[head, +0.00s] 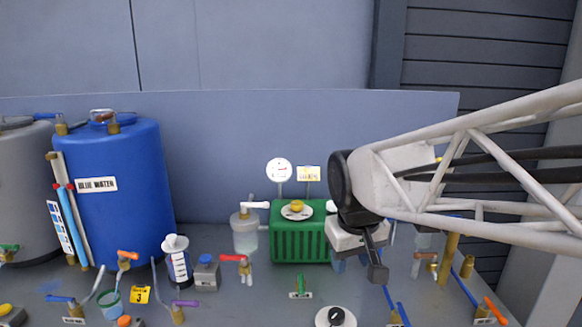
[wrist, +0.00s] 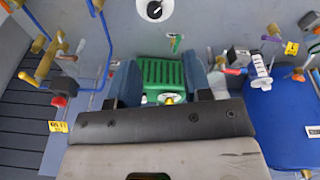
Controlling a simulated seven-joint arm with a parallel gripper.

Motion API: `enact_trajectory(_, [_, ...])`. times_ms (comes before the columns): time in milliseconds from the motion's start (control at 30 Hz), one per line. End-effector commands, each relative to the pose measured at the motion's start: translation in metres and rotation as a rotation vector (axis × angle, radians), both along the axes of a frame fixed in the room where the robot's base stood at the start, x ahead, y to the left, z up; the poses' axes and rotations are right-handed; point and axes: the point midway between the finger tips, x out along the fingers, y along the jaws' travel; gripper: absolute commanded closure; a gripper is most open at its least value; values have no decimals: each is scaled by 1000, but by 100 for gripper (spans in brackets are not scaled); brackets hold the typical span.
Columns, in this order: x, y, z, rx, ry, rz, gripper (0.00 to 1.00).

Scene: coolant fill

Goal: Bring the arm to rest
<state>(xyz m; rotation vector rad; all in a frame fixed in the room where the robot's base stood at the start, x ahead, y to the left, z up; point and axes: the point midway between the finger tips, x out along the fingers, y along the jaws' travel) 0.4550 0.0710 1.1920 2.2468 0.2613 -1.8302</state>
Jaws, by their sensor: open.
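My gripper (head: 358,266) hangs at the end of my white lattice arm, which reaches in from the right in the head view. It is beside the right end of the green ribbed box (head: 288,240), pointing down over the grey bench. In the wrist view my gripper (wrist: 162,74) has its two blue-grey fingers spread apart, with nothing held between them. The green box (wrist: 162,72) shows in the gap beyond the fingers. The wrist housing hides part of the box and its top fitting.
A blue water tank (head: 115,215) stands at the left. A white syringe-like cylinder (head: 178,260), a grey block (head: 207,272) and several coloured-handled valves stand on the bench. A round dial (head: 336,317) is at the front. A brass pipe (head: 449,258) rises right of my gripper.

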Motion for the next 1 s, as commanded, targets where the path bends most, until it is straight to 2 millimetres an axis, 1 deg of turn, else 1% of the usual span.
enact_trajectory(33, [-12, -9, -2, 5, -3, -25, 55])
enact_trajectory(200, [-52, -34, -14, 23, -11, -112, 55])
enact_trajectory(400, [-97, -58, -32, 44, -22, -209, 55])
enact_trajectory(500, [-115, -66, -40, 54, -25, -249, 55])
enact_trajectory(600, [-128, -70, -47, 59, -28, -279, 55])
enact_trajectory(700, [-136, -74, -51, 64, -30, -297, 55])
enact_trajectory(800, [-140, -75, -53, 65, -30, -305, 55])
enact_trajectory(1000, [-140, -75, -53, 66, -30, -306, 55])
